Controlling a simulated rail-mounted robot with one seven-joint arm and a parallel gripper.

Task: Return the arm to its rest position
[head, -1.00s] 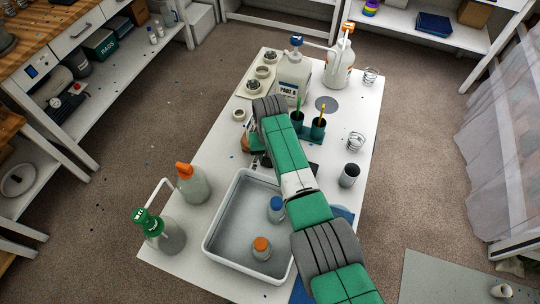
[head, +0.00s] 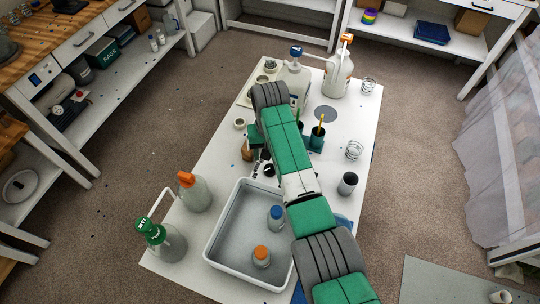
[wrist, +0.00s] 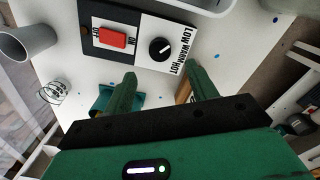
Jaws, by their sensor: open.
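My green and grey arm reaches across the white table (head: 196,235) in the head view, its wrist over the far half. My gripper shows in the wrist view (wrist: 162,85), its two green fingers apart with nothing between them. Beyond the fingertips in that view is a control panel (wrist: 140,40) with a red OFF/ON switch (wrist: 113,38) and a black LOW/WARM/HOT knob (wrist: 159,49). I cannot tell if the fingers touch anything below. In the head view the arm hides most of the gripper.
A white tub (head: 212,246) holds a blue-capped bottle (head: 276,217) and an orange-capped bottle (head: 261,256). Pump bottles stand near (head: 164,240) and far (head: 338,72). A grey cup (head: 347,184) and wire coils (head: 354,151) stand right. A pen holder (head: 317,140) is beside the arm.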

